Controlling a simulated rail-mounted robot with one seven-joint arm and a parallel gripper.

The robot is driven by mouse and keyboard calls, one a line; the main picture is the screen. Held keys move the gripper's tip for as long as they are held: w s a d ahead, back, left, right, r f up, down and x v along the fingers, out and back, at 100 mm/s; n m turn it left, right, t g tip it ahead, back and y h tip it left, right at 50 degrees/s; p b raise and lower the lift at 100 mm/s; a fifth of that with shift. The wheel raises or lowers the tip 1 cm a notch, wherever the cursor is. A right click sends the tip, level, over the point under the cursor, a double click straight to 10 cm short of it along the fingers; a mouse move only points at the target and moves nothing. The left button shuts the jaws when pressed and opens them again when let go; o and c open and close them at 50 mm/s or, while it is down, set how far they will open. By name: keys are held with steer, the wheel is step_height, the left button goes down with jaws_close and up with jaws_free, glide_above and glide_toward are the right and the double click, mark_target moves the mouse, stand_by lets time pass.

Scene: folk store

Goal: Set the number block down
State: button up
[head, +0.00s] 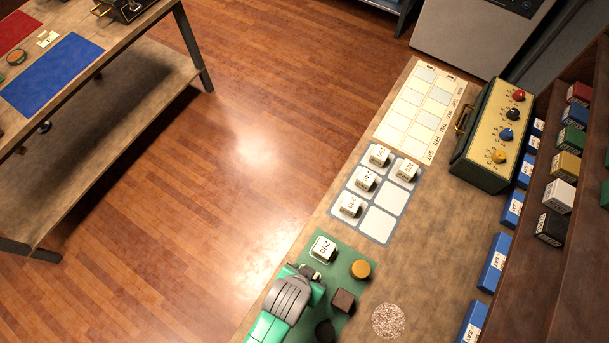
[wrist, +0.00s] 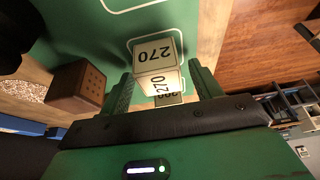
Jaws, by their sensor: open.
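The jaws are open; whether a finger touches the block I cannot tell. The block seems to rest on the mat. A grey tray (head: 378,222) beyond the mat holds several similar number blocks (head: 367,180) and has empty white squares.
A brass disc (head: 361,269), a brown wooden block (head: 343,300) and a dark round piece (head: 325,331) stand on the mat. A speckled disc (head: 388,321) lies to the right. A knobbed green box (head: 494,135) and a shelf of coloured boxes (head: 555,196) line the bench's right side.

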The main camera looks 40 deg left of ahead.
steer(key=p+v, duration=0.1)
steer(key=v, duration=1)
steer(key=shift+r, duration=0.4)
